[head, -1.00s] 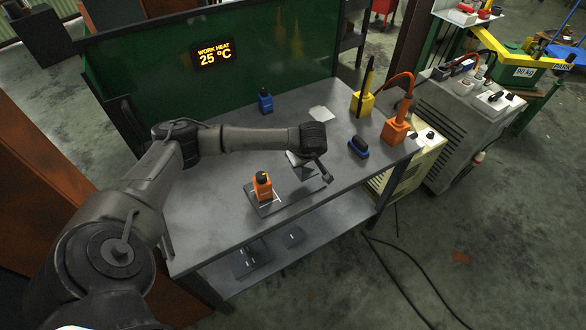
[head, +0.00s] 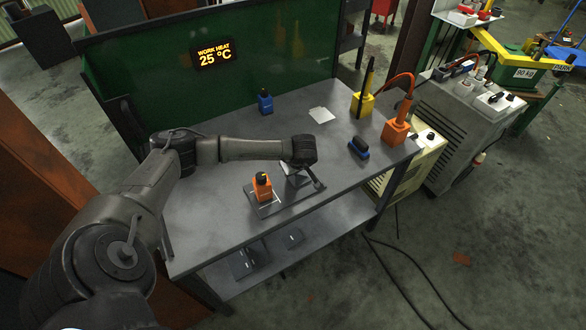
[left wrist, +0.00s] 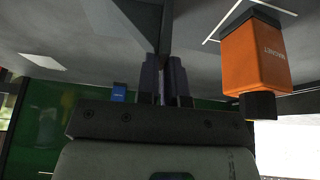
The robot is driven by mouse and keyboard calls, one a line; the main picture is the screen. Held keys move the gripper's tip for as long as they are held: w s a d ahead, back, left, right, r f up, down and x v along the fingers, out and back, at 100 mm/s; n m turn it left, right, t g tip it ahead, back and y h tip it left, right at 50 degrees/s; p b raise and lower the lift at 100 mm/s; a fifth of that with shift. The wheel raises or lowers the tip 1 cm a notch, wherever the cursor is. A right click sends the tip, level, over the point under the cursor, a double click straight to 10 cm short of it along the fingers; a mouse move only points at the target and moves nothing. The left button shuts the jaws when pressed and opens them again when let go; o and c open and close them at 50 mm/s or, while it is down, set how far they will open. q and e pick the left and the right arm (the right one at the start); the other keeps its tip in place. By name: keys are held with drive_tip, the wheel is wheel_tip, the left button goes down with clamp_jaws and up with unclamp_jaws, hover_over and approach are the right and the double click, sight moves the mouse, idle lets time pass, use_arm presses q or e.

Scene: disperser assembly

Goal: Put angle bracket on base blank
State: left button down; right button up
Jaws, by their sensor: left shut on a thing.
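The base blank (head: 270,210) is a dark grey flat plate with white marking lines, lying on the workbench. An orange magnet (head: 262,189) stands on its left part; it also shows at the right of the left wrist view (left wrist: 257,55). My left gripper (head: 303,173) is over the right part of the blank, beside the magnet. In the left wrist view its fingers (left wrist: 166,70) are shut on the grey angle bracket (left wrist: 160,25). The bracket (head: 291,169) is partly hidden by my wrist in the head view; I cannot tell whether it touches the blank. My right gripper is not in view.
On the bench (head: 215,205) stand a blue bottle-like block (head: 265,101), a pale square (head: 321,115), a blue-based brush-like item (head: 359,147), a yellow holder (head: 362,104) and an orange holder (head: 395,132). A green panel (head: 270,50) closes the back.

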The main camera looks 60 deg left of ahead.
use_arm(q)
drive_tip(key=c, duration=1.7)
unclamp_jaws()
drive_tip(key=shift+f, duration=0.15)
drive_tip(key=o, duration=0.5)
drive_tip(key=shift+c, duration=0.2)
